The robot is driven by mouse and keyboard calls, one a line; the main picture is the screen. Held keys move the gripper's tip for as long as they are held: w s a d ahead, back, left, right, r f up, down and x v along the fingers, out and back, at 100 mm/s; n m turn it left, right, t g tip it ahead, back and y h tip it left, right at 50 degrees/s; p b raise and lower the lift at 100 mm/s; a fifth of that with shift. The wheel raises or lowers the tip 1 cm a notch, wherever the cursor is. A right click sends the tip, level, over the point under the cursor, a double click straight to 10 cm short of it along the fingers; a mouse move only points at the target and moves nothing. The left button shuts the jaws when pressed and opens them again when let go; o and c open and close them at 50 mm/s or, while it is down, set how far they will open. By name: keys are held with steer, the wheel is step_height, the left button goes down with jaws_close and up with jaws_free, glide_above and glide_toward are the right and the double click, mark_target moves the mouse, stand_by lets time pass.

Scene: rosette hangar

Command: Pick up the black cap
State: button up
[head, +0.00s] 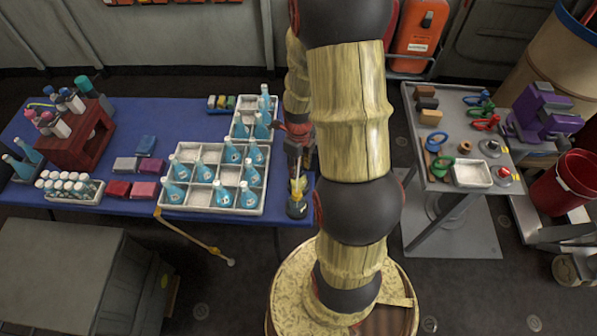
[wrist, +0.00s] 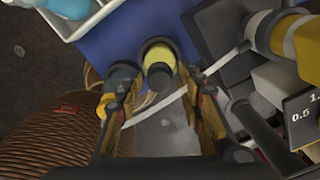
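A yellow, round piece (wrist: 160,55) with a dark rim shows ahead of my gripper in the wrist view. A small round black piece, which looks like the black cap (wrist: 158,76), is at its near side. My gripper (wrist: 163,92) is open, with its two fingers apart on either side of the black piece. I see no clear contact. In the head view, my gripper (head: 293,147) is above the right end of the blue table, partly hidden by my arm. A yellow upright item (head: 298,187) on a black base (head: 296,209) stands below it; I cannot tell the cap there.
A divided white crate (head: 212,209) with blue bottles stands left of my gripper on the blue table (head: 130,205). A pale hose or cable (wrist: 150,108) crosses the wrist view near the fingers. A grey cart (head: 432,180) with tools stands to the right.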

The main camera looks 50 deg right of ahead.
steer(key=c, duration=0.6)
steer(key=shift+c, duration=0.2)
